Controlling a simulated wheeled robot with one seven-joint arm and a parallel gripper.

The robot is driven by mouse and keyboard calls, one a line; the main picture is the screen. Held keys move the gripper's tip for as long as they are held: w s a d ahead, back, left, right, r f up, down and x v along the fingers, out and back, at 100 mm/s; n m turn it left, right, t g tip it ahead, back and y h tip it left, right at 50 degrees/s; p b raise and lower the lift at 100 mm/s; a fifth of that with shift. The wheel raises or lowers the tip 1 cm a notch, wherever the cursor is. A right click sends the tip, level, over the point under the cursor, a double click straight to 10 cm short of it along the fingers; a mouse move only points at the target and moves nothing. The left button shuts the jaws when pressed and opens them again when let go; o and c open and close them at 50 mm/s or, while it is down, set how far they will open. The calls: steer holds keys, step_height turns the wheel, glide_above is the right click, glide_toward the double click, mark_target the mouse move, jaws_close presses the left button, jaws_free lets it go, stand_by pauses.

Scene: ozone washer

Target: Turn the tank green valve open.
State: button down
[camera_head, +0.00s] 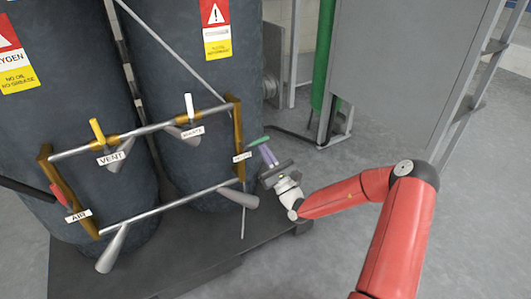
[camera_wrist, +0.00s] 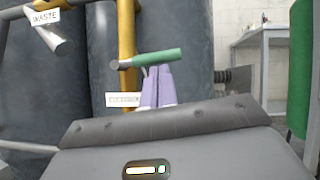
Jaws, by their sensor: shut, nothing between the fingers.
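The green valve handle (camera_head: 258,141) sticks out to the right from the lower right part of the yellow pipe frame, beside a small white label (camera_head: 242,156). In the wrist view the green handle (camera_wrist: 158,58) lies nearly level, its right end tilted slightly up. My gripper (camera_head: 269,156) is just below and right of the handle, with its lavender fingers together and empty. In the wrist view my gripper's fingertips (camera_wrist: 157,70) are right under the handle's middle. I cannot tell whether they touch it.
Two dark tanks (camera_head: 65,110) stand behind the pipes on a dark platform (camera_head: 190,265). A yellow valve (camera_head: 97,130), white valve (camera_head: 189,105) and red valve (camera_head: 60,195) sit on the same pipework. A green cylinder (camera_head: 322,60) and grey cabinet (camera_head: 405,70) stand behind. Floor at right is clear.

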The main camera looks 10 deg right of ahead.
steer(key=shift+r+n+y, duration=0.2)
steer(key=shift+n+y, duration=0.2)
steer(key=shift+n, duration=0.2)
steer(key=n+g+y+p, duration=0.1)
steer(key=r+n+p, duration=0.1)
steer(key=n, duration=0.1)
steer(key=r+n+g+y+p, duration=0.1)
steer(key=shift+w+d+n+g+y, duration=0.1)
steer(key=shift+d+n+g+y, duration=0.2)
steer(key=shift+n, duration=0.1)
steer(key=a+r+n+g+b, duration=0.1)
steer(key=r+n+g, duration=0.2)
steer(key=n, duration=0.5)
steer(key=s+a+r+n+g+b, duration=0.1)
steer(key=a+r+n+g, duration=0.1)
steer(key=n+g, duration=0.3)
steer(key=shift+r+n+g+y, duration=0.3)
steer(key=shift+r+n+g, duration=0.1)
steer(key=shift+n, duration=1)
steer(key=shift+a, duration=0.15)
